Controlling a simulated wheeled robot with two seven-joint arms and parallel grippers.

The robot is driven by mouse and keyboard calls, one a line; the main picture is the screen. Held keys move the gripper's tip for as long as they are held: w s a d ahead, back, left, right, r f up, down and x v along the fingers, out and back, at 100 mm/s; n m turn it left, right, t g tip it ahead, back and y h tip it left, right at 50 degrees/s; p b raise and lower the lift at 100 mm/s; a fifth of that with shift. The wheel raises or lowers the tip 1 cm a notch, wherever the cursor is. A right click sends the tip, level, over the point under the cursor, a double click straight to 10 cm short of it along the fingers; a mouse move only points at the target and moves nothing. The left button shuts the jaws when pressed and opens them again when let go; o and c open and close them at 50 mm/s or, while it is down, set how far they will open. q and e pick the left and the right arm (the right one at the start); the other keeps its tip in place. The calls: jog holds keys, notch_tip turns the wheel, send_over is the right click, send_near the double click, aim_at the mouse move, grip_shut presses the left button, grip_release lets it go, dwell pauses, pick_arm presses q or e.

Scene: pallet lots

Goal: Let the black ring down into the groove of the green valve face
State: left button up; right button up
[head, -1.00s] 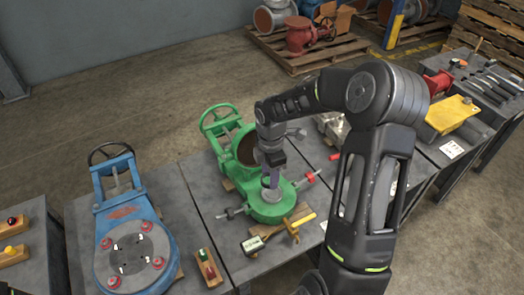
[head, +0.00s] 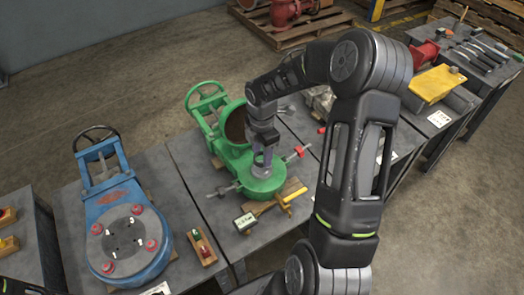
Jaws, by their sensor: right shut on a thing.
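The green valve (head: 247,181) lies on the middle table, its round face towards the front and its handwheel at the back. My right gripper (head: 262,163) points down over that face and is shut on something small. I take it to be the black ring, but it is too small and too covered by the fingers to make out. I cannot tell whether it touches the face, and the groove is hidden. My left gripper is not in view.
A blue valve (head: 131,240) lies on the table to the left. A tagged yellow tool (head: 290,197) lies just in front of the green valve, and a red-tipped rod (head: 299,152) sticks out at its right. A small button block (head: 201,246) stands between the valves.

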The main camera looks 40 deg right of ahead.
aim_at(262, 169)
jog(key=shift+f+b, duration=0.9)
jog(key=shift+f, duration=0.8)
dwell(0.5)
jog(key=shift+f+b, duration=0.3)
jog(key=shift+f, duration=0.5)
dwell(0.5)
jog(key=o, duration=1.4)
jog(key=shift+o, duration=0.2)
jog(key=shift+r, duration=0.1)
